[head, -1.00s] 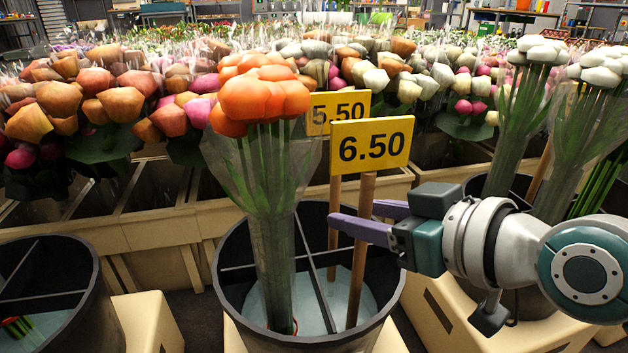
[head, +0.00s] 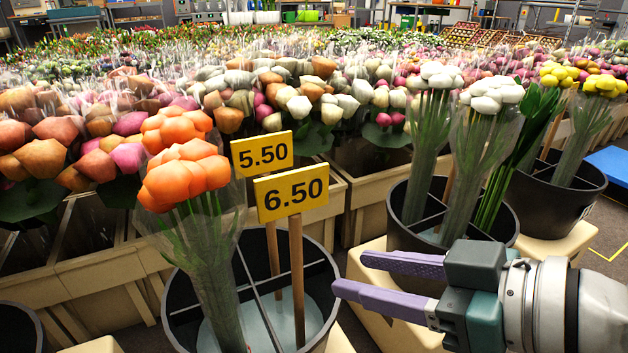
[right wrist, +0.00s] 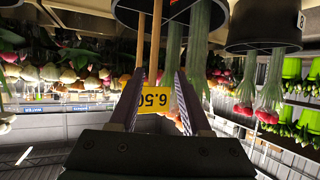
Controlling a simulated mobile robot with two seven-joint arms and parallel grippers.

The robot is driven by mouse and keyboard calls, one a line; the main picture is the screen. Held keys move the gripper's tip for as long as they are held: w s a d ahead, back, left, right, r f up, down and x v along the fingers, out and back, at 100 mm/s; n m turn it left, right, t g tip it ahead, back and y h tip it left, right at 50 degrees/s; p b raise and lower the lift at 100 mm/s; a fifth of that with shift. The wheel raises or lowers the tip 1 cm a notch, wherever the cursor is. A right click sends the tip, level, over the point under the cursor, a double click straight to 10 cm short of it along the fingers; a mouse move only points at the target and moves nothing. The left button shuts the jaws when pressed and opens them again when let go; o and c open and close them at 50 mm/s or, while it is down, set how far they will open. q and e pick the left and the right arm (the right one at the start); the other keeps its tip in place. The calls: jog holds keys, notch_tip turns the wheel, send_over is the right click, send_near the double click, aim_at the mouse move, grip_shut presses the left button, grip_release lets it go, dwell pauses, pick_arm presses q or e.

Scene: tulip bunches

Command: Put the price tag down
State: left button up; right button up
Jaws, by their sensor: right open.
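The yellow price tag 6.50 (head: 291,192) stands upright on its wooden stick (head: 297,280) in a black divided bucket (head: 326,262). A second tag, 5.50 (head: 262,153), stands just behind it on its own stick. Orange tulips (head: 186,172) in clear wrap stand in the same bucket, left of the tags. My right gripper (head: 348,273) is open and empty, to the right of the 6.50 stick with a gap between. In the right wrist view the 6.50 tag (right wrist: 155,97) appears upside down between the open fingers (right wrist: 158,73). My left gripper is not in view.
A black bucket of white tulips (head: 404,216) stands behind my right gripper on a beige stand. Another bucket with yellow tulips (head: 556,198) is farther right. Wooden crates (head: 115,255) full of wrapped flowers line the back. Some dark floor shows at the right.

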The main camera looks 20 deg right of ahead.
jog(key=s+d+f+m+g+h, duration=0.1)
jog(key=s+f+m+g+h, duration=0.2)
jog(key=s, duration=1.1)
jog(key=g+h, duration=0.2)
jog(key=g, duration=0.3)
jog(key=shift+d, duration=0.2)
jog(key=shift+s, duration=0.1)
